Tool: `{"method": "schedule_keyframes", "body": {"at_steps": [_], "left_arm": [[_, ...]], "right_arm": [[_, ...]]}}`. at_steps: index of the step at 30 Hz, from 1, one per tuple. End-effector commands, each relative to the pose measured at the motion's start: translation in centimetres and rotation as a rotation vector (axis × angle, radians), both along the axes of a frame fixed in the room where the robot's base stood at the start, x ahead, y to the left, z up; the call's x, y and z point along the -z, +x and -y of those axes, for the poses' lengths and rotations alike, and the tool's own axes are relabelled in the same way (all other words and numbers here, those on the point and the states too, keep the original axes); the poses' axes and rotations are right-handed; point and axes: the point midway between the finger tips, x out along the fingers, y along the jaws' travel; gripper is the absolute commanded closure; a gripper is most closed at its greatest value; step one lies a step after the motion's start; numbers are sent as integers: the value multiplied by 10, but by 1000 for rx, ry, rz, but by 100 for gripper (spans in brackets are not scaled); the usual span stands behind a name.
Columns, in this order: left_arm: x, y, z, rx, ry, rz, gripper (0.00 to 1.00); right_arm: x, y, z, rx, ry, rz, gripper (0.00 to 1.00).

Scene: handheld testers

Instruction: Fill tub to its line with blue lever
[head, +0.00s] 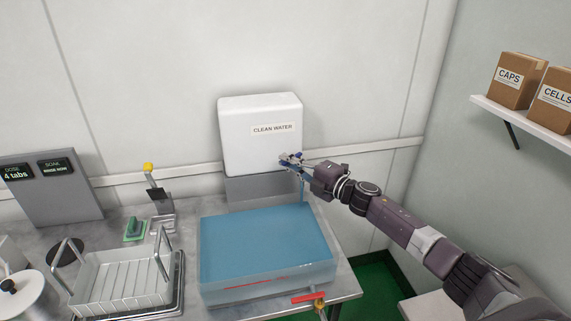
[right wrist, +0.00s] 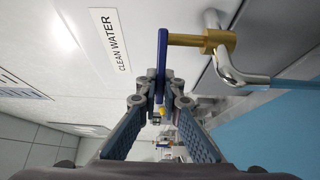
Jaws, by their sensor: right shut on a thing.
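The clear tub (head: 270,290) stands on the counter below the white dispenser (head: 245,140) labelled CLEAN WATER. Blue water (head: 265,240) covers its whole inside. In the right wrist view, the blue lever (right wrist: 162,60) joins a brass valve and a chrome spout (right wrist: 228,68). My right gripper (head: 291,160) is shut on the lever's end. A bluish stream (head: 303,188) falls from the spout into the tub. My left gripper is out of view.
A red handle (head: 309,297) on a brass fitting sits at the tub's front right corner. A wire basket (head: 125,285) stands left of the tub. A yellow-knobbed device (head: 149,168) and a green block (head: 135,229) are behind it. Boxes sit on the right shelf (head: 530,122).

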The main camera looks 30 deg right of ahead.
Motion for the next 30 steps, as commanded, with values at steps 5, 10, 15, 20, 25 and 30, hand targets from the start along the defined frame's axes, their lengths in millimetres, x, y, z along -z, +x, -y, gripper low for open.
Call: {"method": "schedule_keyframes", "body": {"at_steps": [5,10,15,20,25,30], "left_arm": [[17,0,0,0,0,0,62],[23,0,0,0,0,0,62],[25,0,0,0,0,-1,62],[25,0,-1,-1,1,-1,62],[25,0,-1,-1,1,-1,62],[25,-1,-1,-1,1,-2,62]], "right_arm": [[3,-4,4,-85,-3,0,100],[2,-6,4,-135,-1,0,100],[1,-7,4,-155,-1,-1,100],[1,-7,4,-157,-1,-1,100],[1,-7,4,-157,-1,-1,100],[0,-7,4,-157,0,0,78]]}}
